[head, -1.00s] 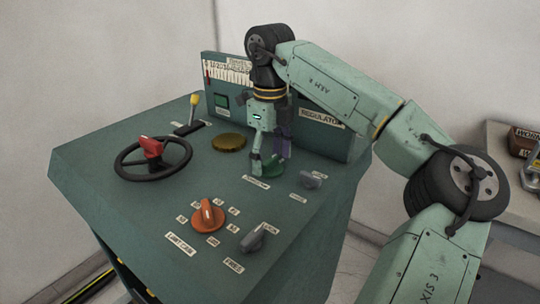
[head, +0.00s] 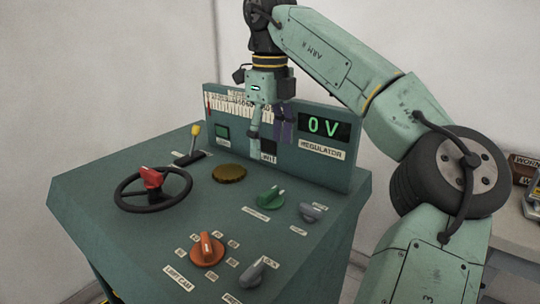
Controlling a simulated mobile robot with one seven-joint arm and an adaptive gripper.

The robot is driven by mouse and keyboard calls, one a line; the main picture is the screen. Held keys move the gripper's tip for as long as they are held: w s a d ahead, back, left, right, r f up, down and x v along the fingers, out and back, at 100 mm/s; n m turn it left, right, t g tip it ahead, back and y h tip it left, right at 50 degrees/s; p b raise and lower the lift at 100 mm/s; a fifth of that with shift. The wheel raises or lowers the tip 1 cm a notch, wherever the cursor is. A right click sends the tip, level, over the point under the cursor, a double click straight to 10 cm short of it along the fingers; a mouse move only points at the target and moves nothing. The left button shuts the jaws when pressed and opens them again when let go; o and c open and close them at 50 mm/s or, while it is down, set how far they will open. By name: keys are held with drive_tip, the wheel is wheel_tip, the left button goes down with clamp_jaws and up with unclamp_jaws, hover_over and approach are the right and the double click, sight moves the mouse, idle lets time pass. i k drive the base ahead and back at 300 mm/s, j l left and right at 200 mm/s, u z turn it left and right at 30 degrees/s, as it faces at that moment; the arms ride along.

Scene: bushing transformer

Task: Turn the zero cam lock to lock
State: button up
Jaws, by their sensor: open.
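Two grey knobs stand on the sloped green console; which one is the zero cam lock I cannot tell for sure. The front grey knob (head: 251,272) is by the front edge, with small white labels beside it; the one below it is cut by the picture's bottom. The right grey knob (head: 311,212) also has a label on either side. My gripper (head: 269,140) is open and empty, pointing down. It is raised above the panel, behind the green knob (head: 270,196), and touches no knob.
An orange knob (head: 207,250) ringed by labels is left of the front grey knob. A black handwheel (head: 152,189), a yellow-tipped lever (head: 192,141) and a brass disc (head: 229,173) are farther left. The upright regulator panel (head: 325,127) reads 0 V.

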sight(312, 214)
drive_tip(key=k, duration=1)
